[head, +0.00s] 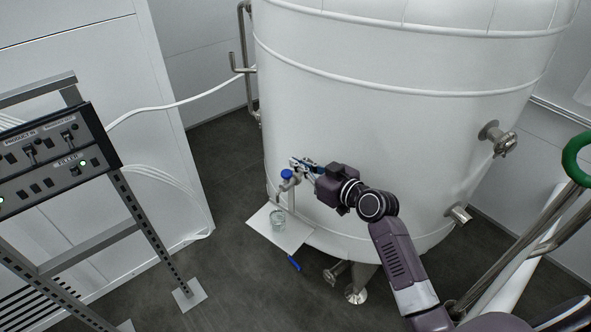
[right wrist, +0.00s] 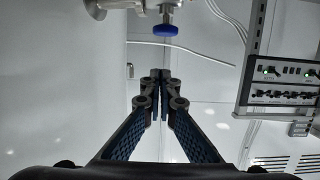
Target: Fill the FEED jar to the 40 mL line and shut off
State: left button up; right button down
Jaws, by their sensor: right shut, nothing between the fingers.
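The jar (head: 279,218) is a small clear glass on a white shelf (head: 290,236) at the side of the big white tank (head: 390,110). Its fill level and any markings are too small to read. A tap with a blue round knob (head: 287,174) stands out from the tank above the jar. The blue knob (right wrist: 165,30) also shows at the top of the right wrist view, beyond the fingertips. My right gripper (head: 297,163) is shut and empty, close beside the knob; in the right wrist view its fingertips (right wrist: 160,76) meet, apart from the knob. My left gripper is out of view.
A control panel (head: 50,155) with switches and green lights stands on a metal rack at the left. A blue handle (head: 294,263) hangs under the shelf. A green handwheel (head: 577,160) on a pipe is at the right edge. Dark floor (head: 225,150) lies open between rack and tank.

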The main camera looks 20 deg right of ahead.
aim_at(287, 174)
jog(key=shift+w+a+f, duration=0.1)
jog(key=shift+w+f, duration=0.1)
jog(key=shift+f, duration=0.5)
jog(key=shift+w+a+f, duration=0.1)
jog(key=shift+w+f, duration=0.1)
jog(key=shift+f, duration=0.55)
jog(key=shift+w+f, duration=0.2)
jog(key=shift+f, duration=0.5)
jog(key=shift+f, duration=0.1)
